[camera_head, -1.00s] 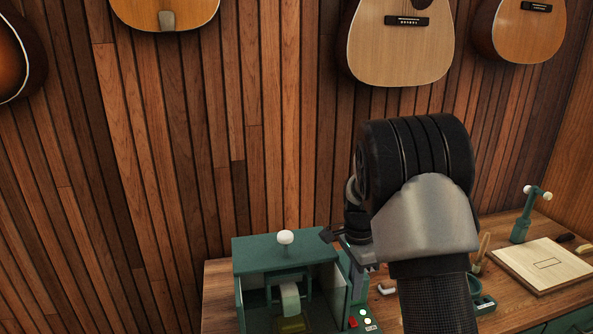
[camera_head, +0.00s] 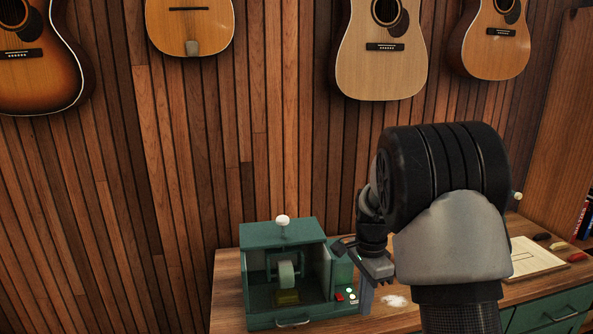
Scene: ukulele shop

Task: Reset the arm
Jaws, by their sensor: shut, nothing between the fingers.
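My arm stands at the right of the head view, with its black ribbed joint in front of the bench. My gripper (camera_head: 347,248) is small and dark, to the left of that joint, close to the right side of the green machine. It is shut and holds nothing that I can see. Its far side is partly hidden by my own arm links.
The green box-like machine (camera_head: 258,309) with a white-knobbed lid stands on the wooden bench (camera_head: 229,290), its front open. Red and white buttons (camera_head: 346,296) sit at its right. A pale board (camera_head: 530,255) lies at the right. Several guitars (camera_head: 380,65) hang on the slatted wall.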

